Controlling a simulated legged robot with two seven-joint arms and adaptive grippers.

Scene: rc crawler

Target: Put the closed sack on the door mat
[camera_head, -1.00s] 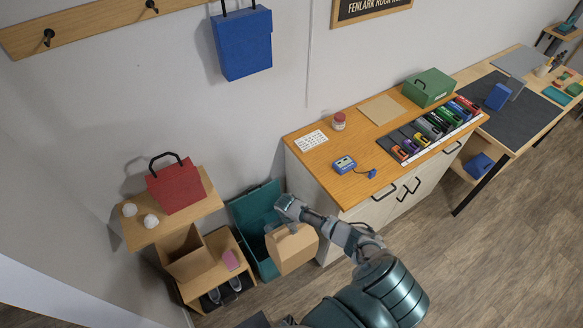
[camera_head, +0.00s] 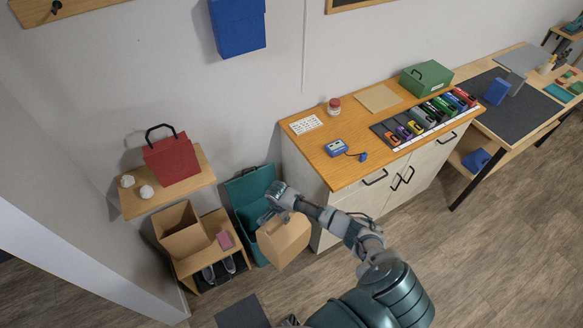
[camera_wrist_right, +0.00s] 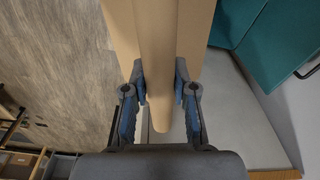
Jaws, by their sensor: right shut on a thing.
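A tan sack (camera_head: 285,242) with a folded top hangs from my right gripper (camera_head: 270,208) in the head view, in front of the teal bin. In the right wrist view the two fingers of my right gripper (camera_wrist_right: 160,82) are shut on the sack's top fold (camera_wrist_right: 154,40), one on each side. The dark grey door mat (camera_head: 242,312) lies on the floor at the bottom edge of the head view, partly cut off. The sack is above the floor and apart from the mat. My left gripper is not in view.
A teal bin (camera_head: 247,190) with its lid up stands behind the sack. Left of it is a low wooden shelf (camera_head: 212,251) with an open box (camera_head: 180,232) and shoes below. A cabinet (camera_head: 320,190) stands to the right. The floor (camera_head: 465,260) at the right is clear.

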